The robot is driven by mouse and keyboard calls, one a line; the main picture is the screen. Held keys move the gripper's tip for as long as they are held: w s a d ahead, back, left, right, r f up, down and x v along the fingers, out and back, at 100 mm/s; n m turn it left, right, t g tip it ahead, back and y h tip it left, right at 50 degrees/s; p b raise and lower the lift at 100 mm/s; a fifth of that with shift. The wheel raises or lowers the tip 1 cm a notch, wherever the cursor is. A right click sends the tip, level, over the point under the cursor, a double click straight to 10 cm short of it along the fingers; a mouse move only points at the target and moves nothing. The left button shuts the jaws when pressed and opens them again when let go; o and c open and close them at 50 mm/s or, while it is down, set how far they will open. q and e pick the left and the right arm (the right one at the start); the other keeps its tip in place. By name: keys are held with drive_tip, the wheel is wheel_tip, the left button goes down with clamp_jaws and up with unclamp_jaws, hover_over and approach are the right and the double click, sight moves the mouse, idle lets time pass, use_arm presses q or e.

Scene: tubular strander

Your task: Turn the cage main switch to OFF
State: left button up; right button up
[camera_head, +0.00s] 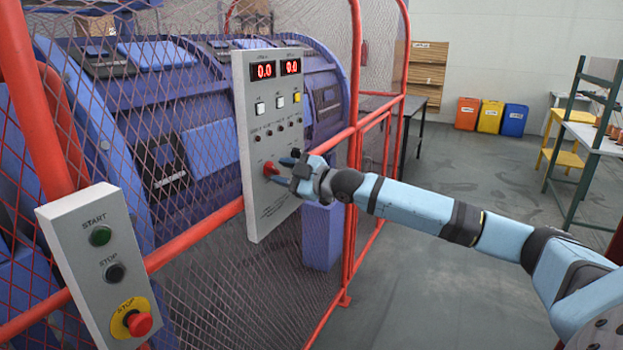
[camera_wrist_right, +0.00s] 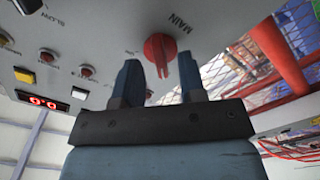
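The cage main switch is a red rotary knob (camera_wrist_right: 160,52) under the word MAIN on a grey control panel (camera_head: 262,200). In the head view the red knob (camera_head: 270,169) shows at the panel's lower part, just left of my right gripper (camera_head: 285,171). In the right wrist view my right gripper (camera_wrist_right: 160,80) has its two dark blue fingers apart, one on each side of the knob's lower handle, with gaps visible. Whether a finger touches the knob cannot be told. My left gripper is not in view.
The panel hangs on a red-framed mesh cage (camera_head: 190,228) around a blue machine. A START/STOP box (camera_head: 95,265) with a red emergency button (camera_head: 138,323) stands at front left. Open floor (camera_head: 430,290) lies to the right. Coloured bins (camera_head: 490,117) stand far back.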

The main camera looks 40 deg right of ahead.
drive_tip(key=b+v, duration=0.2)
drive_tip(key=v, duration=1)
drive_tip(key=shift+s, duration=0.2)
drive_tip(key=shift+f, duration=0.1)
idle(0.5)
